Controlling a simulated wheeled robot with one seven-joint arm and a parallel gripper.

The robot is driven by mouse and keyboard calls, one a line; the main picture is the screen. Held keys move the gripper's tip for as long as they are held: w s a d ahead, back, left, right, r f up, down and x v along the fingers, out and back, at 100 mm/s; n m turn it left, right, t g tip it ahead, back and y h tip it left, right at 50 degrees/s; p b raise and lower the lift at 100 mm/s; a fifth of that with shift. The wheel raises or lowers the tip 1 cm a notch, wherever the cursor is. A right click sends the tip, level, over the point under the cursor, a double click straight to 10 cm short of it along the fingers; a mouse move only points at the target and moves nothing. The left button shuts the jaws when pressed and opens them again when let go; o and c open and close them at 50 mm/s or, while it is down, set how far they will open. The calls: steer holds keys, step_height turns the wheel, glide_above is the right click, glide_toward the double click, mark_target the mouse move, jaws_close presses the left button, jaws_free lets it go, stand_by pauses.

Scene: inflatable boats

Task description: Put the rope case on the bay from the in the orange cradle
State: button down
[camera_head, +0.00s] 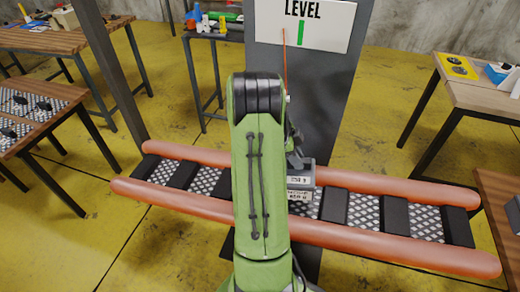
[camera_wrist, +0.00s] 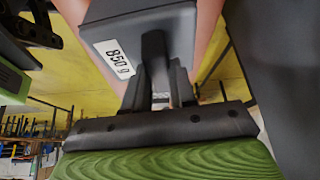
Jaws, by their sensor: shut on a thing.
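The orange cradle (camera_head: 400,257) has two long orange tubes joined by black cross pads, with patterned metal bays between them. A grey case (camera_head: 307,172) with white labels is at the middle of the cradle, just right of my arm. In the wrist view the grey case (camera_wrist: 185,20) carries a label reading 850 g. My gripper (camera_wrist: 155,75) is shut on the dark grip part of this case. In the head view my gripper (camera_head: 294,152) is partly hidden behind my green arm. Whether the case touches the bay below cannot be told.
A dark post with a LEVEL sign (camera_head: 303,20) stands behind the cradle. Tables (camera_head: 480,95) flank it at the right and left (camera_head: 45,40), and a low patterned table (camera_head: 30,115) is at left. Bays (camera_head: 364,211) right of the case look empty.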

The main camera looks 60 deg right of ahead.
mark_target(304, 161)
steer(key=s, duration=0.1)
steer(key=s+f+m, duration=0.1)
steer(key=s+f, duration=0.1)
steer(key=shift+d+f+m+y+b, duration=0.15)
steer(key=shift+d+m+y+b, duration=0.15)
steer(key=shift+d+m, duration=0.1)
steer(key=shift+s+f+b, duration=0.15)
steer(key=shift+f+b, duration=0.75)
steer(key=shift+f, duration=0.5)
steer(key=shift+s+f+b, duration=0.15)
steer(key=shift+f+b, duration=0.7)
steer(key=shift+f, duration=0.5)
steer(key=c, duration=0.8)
jaws_free()
steer(key=shift+c, duration=0.2)
steer(key=shift+a, duration=0.1)
steer(key=p+v, duration=0.5)
steer(key=v, duration=1)
steer(key=shift+w+r, duration=0.3)
